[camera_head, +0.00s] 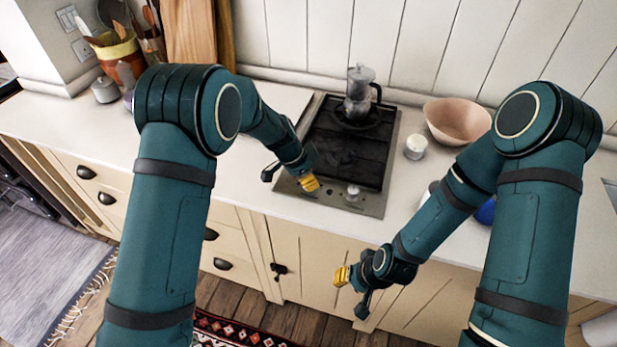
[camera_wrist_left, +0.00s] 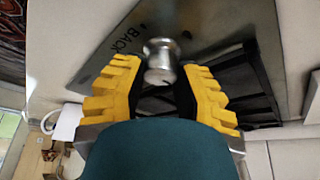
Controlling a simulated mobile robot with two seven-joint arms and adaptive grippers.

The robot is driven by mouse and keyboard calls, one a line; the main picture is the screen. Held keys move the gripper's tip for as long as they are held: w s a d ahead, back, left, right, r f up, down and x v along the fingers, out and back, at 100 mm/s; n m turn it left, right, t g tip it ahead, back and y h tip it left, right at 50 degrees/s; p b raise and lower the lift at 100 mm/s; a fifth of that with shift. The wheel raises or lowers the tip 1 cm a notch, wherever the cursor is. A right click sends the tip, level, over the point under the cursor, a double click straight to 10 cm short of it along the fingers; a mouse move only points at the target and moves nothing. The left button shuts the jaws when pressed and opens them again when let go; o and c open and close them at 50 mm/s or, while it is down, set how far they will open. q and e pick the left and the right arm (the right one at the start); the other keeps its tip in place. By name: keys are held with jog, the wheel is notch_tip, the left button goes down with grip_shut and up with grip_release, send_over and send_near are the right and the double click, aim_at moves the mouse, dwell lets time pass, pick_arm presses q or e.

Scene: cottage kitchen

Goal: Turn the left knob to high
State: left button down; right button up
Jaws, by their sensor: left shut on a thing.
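The stove (camera_head: 338,140) is a dark cooktop with a steel front strip set into the counter. My left gripper (camera_head: 309,184), with yellow fingers, is down at the left part of that strip and hides the left knob in the head view. In the left wrist view the left knob (camera_wrist_left: 160,58), round and silver, sits between the tips of my left gripper (camera_wrist_left: 163,75), which is shut on it. The word BACK is printed beside it. The right knob (camera_head: 352,192) stands free on the strip. My right gripper (camera_head: 342,276) hangs in front of the cabinets, away from the stove; its opening is unclear.
A moka pot (camera_head: 359,88) stands at the back of the stove. A white jar (camera_head: 415,147) and a pinkish bowl (camera_head: 457,121) are to its right. Utensil pots (camera_head: 118,57) stand at the back left. The counter (camera_head: 75,120) left of the stove is largely clear.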

pick_arm(q)
jog(key=shift+f, duration=0.1)
jog(key=n, duration=0.3)
jog(key=shift+s+t+y+b, duration=0.1)
jog(key=shift+t+y+b, duration=0.3)
jog(key=n, duration=0.2)
jog(key=shift+n+t+y+p, duration=0.3)
jog(key=shift+n+t, duration=0.1)
jog(key=n+y+p, duration=0.1)
jog(key=n, duration=0.1)
jog(key=shift+n+t, duration=0.3)
jog(key=n+p, duration=0.1)
jog(key=n, duration=0.1)
jog(key=n+y+p, duration=0.1)
jog(key=n+p, duration=0.1)
jog(key=shift+n+t+y, duration=0.3)
jog(key=shift+n+y+p, duration=0.5)
jog(key=shift+n+p, duration=0.3)
jog(key=shift+n, duration=0.4)
jog(key=shift+n+y+p, duration=0.3)
jog(key=shift+n+p, duration=0.1)
jog(key=shift+n, duration=0.7)
